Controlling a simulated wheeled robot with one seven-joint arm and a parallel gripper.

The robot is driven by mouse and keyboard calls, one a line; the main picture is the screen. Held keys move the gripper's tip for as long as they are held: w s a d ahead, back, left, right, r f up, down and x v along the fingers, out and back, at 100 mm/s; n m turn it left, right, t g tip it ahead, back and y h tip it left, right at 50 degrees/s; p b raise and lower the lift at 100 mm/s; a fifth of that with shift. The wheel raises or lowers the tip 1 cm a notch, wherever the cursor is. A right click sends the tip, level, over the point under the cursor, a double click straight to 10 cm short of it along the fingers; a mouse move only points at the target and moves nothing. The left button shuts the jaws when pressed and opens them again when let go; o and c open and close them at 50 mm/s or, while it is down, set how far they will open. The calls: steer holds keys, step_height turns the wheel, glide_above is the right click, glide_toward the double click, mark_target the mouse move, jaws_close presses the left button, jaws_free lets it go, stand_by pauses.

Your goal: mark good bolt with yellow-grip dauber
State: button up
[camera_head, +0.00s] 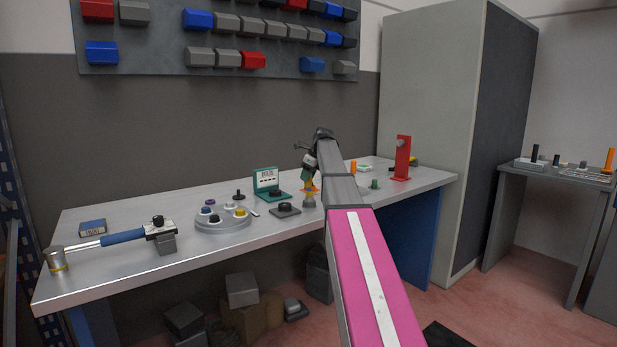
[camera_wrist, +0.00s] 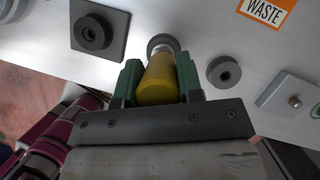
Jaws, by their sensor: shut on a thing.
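My gripper (camera_wrist: 158,75) is shut on the yellow grip of the dauber (camera_wrist: 158,82), with one green finger on each side. The dauber's lower end points down at a grey round piece (camera_wrist: 161,43); I cannot tell whether they touch. In the head view my gripper (camera_head: 307,178) is over the middle of the bench, partly hidden by my arm. A small metal bolt or stud (camera_wrist: 295,101) stands on a pale plate at the right of the wrist view. I cannot tell which bolt is the good one.
A dark square block with a round top (camera_wrist: 92,33), a grey ring (camera_wrist: 224,72) and an orange WASTE label (camera_wrist: 267,10) lie around my gripper. On the bench (camera_head: 120,265) are a round tray (camera_head: 222,222), a teal case (camera_head: 268,180), a torque wrench (camera_head: 122,237) and a red stand (camera_head: 403,158).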

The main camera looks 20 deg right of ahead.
steer(key=shift+s+d+f, duration=0.1)
steer(key=shift+s+d, duration=0.05)
steer(key=shift+s, duration=0.35)
steer(key=shift+s+d+f, duration=0.1)
steer(key=shift+s+d, duration=0.05)
steer(key=shift+s, duration=0.3)
steer(key=shift+w, duration=0.1)
steer(key=shift+w+a+r, duration=0.15)
steer(key=shift+w+a, duration=0.1)
steer(key=shift+w, duration=0.55)
steer(key=shift+s+d+r, duration=0.15)
steer(key=shift+s+d, duration=0.1)
steer(key=shift+s, duration=0.5)
steer(key=shift+r, duration=0.15)
